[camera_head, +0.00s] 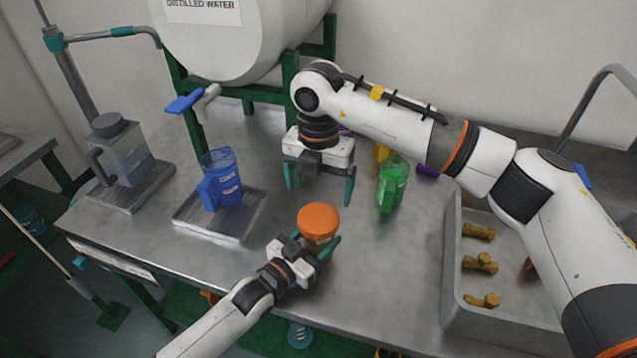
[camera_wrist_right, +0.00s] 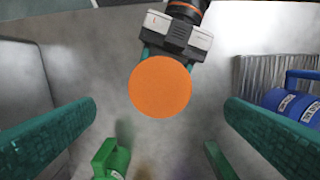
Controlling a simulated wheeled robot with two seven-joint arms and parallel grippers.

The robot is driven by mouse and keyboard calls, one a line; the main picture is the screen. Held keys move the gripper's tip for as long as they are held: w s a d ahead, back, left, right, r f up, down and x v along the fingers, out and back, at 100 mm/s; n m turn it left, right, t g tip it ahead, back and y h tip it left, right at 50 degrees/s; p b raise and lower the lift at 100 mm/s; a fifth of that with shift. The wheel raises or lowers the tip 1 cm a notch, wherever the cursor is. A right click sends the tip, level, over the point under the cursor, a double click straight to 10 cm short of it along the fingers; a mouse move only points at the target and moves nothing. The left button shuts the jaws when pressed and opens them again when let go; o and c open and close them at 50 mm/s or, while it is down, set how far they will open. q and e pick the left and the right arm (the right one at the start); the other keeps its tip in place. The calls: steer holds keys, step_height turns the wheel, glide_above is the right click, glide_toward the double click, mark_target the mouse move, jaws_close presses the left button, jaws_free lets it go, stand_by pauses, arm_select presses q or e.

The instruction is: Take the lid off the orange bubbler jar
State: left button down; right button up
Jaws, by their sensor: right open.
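The orange bubbler jar's round orange lid (camera_head: 318,219) is on the jar, near the front of the metal table. My left gripper (camera_head: 308,243) has its teal fingers on either side of the jar body, just below the lid. The body is mostly hidden. My right gripper (camera_head: 320,184) is open and empty, pointing down above and behind the lid. In the right wrist view the lid (camera_wrist_right: 160,87) shows as a full disc between the right fingers (camera_wrist_right: 162,108) and apart from them. My left gripper (camera_wrist_right: 170,38) reaches under it there.
A blue jug (camera_head: 222,180) stands on a metal plate to the left. A clear lidded jug (camera_head: 125,155) is farther left. A green container (camera_head: 392,183) stands right of my right gripper. A grey tray (camera_head: 450,265) with several brass-coloured pieces is at the right.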

mark_target(318, 217)
steer(key=m, duration=0.3)
steer(key=shift+m, duration=0.3)
steer(key=shift+f, duration=0.2)
step_height(318, 217, down, 8)
steer(key=shift+r, duration=0.2)
